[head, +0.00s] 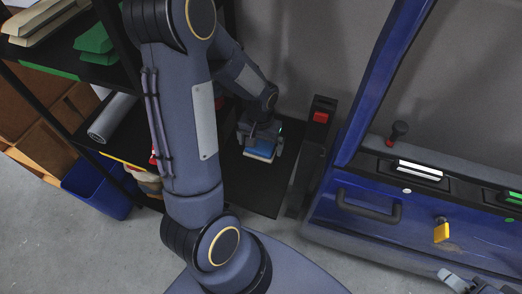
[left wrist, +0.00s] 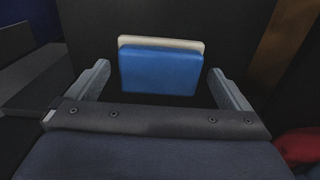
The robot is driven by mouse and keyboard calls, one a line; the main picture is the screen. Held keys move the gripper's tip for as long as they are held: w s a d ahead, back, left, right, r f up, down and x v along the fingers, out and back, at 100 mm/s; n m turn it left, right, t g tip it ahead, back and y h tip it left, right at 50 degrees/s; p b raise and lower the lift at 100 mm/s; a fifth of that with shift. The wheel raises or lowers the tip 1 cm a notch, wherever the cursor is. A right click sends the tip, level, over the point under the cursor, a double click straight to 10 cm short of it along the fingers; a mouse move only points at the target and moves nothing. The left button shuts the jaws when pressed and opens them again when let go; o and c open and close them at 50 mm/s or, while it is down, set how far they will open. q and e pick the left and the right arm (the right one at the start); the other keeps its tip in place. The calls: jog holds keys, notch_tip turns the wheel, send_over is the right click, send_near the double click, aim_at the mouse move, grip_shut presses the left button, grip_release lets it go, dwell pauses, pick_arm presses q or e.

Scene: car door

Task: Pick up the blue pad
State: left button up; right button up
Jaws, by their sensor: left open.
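The blue pad (head: 259,151) lies on a black shelf surface in the head view, with a pale layer along one edge. In the left wrist view the blue pad (left wrist: 160,71) sits between the two open fingers, with a cream strip behind its top edge. My left gripper (head: 260,142) is open at the pad, and its fingers show on both sides of it in the left wrist view (left wrist: 160,84). Gaps show between the pad and both fingers. Part of my right gripper (head: 465,283) shows at the bottom right of the head view; its jaw state is unclear.
A black rack with green and cream pads (head: 95,40) stands at the left, with a grey roll (head: 112,118) and a blue bin (head: 97,188) lower down. A dark post with a red block (head: 320,117) stands right of the pad. The blue car door (head: 420,235) fills the right.

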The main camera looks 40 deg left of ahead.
pick_arm(q)
jog(key=shift+f, duration=0.8)
jog(key=shift+r, duration=0.15)
pick_arm(e)
jog(key=shift+w+f, duration=0.15)
jog(key=shift+f, duration=0.4)
pick_arm(q)
jog(key=shift+c, duration=0.3)
jog(key=c, duration=0.8)
jog(key=shift+r+p, duration=0.4)
jog(key=shift+r, duration=0.15)
notch_tip(320, 180, up, 2)
jog(key=shift+r+p, duration=0.2)
jog(key=shift+p, duration=0.8)
jog(key=s+d+r+p, duration=0.1)
jog(key=d+r+p, duration=0.1)
jog(key=d+r, duration=0.1)
jog(key=s+d+r+p, duration=0.1)
jog(key=d+r+p, duration=0.1)
jog(key=d, duration=0.4)
jog(key=s+d+r+p, duration=0.2)
jog(key=d+r, duration=0.2)
jog(key=shift+d+r, duration=0.25)
pick_arm(e)
notch_tip(320, 180, up, 9)
